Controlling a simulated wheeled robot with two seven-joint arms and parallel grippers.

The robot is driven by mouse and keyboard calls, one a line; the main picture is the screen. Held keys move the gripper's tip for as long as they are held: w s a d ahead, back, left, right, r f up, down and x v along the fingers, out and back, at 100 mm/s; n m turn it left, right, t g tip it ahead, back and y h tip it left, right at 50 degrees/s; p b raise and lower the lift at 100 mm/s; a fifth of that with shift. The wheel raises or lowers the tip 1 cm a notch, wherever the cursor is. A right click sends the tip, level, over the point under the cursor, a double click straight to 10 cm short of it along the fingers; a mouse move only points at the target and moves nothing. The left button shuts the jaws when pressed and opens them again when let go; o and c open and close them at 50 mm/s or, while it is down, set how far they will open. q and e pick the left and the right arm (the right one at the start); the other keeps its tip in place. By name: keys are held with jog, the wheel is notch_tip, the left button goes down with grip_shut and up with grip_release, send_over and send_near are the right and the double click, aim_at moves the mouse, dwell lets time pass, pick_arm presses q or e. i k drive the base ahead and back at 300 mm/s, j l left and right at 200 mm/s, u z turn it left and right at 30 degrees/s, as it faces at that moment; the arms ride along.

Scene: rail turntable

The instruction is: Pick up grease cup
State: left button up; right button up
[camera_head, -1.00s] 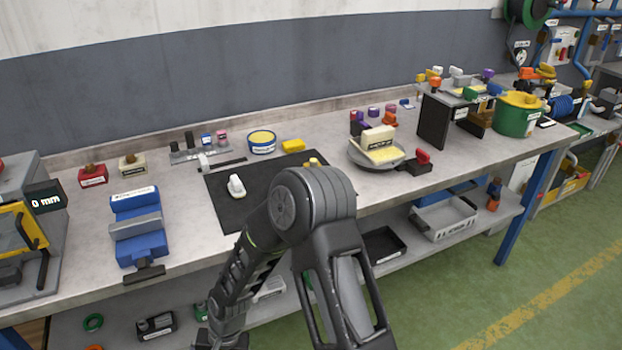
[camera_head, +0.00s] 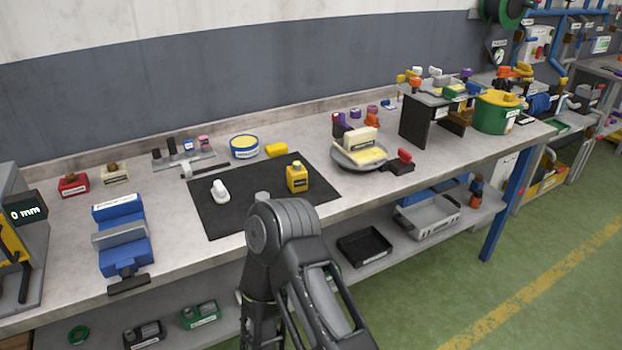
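A round blue cup with a pale label and yellow contents (camera_head: 244,147) stands upright at the back of the workbench, behind the black mat; it looks like the grease cup, but its label is too small to read. Nothing touches it from my side. One of my dark arms rises from the bottom centre, with its bent joint in front of the mat's front edge. Neither gripper's fingers show in the head view.
The black mat (camera_head: 230,217) holds a white item (camera_head: 220,191), a yellow bottle (camera_head: 297,177) and a grey piece (camera_head: 263,197) partly behind my arm. A yellow block (camera_head: 276,149) lies right of the cup. A blue vise (camera_head: 122,238) stands left. A grey dish (camera_head: 345,160) is right.

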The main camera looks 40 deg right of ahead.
aim_at(297, 175)
jog(key=z, duration=1.55)
jog(key=i+j, duration=0.15)
jog(key=i, duration=0.35)
jog(key=i+j, duration=0.1)
jog(key=i, duration=0.35)
jog(key=l+u, duration=0.1)
jog(key=l, duration=0.45)
jog(key=k+l+u, duration=0.1)
jog(key=l, duration=0.45)
jog(key=l+u, duration=0.1)
jog(key=l, duration=0.45)
jog(key=k+l, duration=0.15)
jog(key=l, duration=0.4)
jog(key=u, duration=0.05)
